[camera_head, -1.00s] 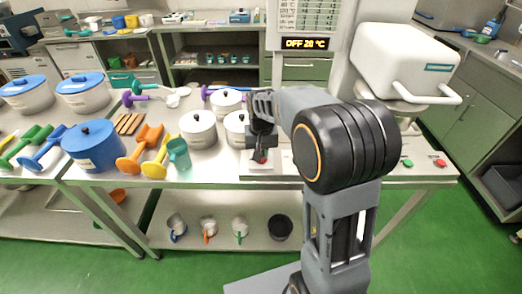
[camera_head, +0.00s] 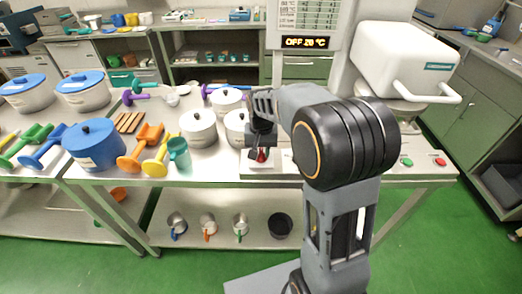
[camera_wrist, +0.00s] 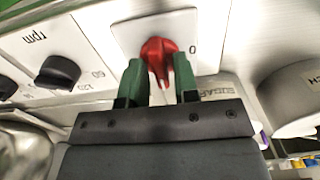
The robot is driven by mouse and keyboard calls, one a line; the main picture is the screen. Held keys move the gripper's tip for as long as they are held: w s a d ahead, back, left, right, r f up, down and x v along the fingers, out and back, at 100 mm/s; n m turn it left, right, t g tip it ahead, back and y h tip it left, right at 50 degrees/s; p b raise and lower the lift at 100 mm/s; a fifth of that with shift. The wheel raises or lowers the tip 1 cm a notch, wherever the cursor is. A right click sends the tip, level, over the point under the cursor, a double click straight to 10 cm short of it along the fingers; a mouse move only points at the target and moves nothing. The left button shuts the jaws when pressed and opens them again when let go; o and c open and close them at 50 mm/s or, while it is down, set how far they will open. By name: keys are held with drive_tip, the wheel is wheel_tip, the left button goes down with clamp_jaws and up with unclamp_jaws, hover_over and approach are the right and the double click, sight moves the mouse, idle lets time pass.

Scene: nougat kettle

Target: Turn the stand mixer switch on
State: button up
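The mixer switch is a red knob (camera_wrist: 160,50) on a white square plate with a "0" mark to its right in the wrist view. It also shows as a small red spot (camera_head: 262,155) under my gripper in the head view. My gripper (camera_wrist: 160,80) has its two green-tipped fingers apart, one on each side of the knob's lower part. A gap shows between the fingers and the narrow part of the knob; contact is unclear. The white stand mixer (camera_head: 395,62) stands at the right of the table.
Black dials (camera_wrist: 58,72) sit left of the switch on the panel. White pots (camera_head: 198,128) stand left of my gripper, close by. Green (camera_head: 407,162) and red (camera_head: 440,162) buttons lie to the right. A display (camera_head: 306,43) reads OFF 28 °C.

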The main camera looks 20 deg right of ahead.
sight(261, 151)
drive_tip(key=shift+o, duration=0.9)
wheel_tip(261, 151, up, 14)
drive_tip(key=p, duration=0.1)
drive_tip(key=shift+f, duration=0.1)
drive_tip(key=s+f+n+t+p, duration=0.1)
drive_tip(key=s+f+n, duration=0.1)
drive_tip(key=s, duration=0.6)
drive_tip(key=s+f+n+t+p, duration=0.2)
drive_tip(key=s+f, duration=0.1)
drive_tip(key=s, duration=0.6)
drive_tip(key=shift+a+t, duration=0.2)
drive_tip(key=shift+t, duration=0.1)
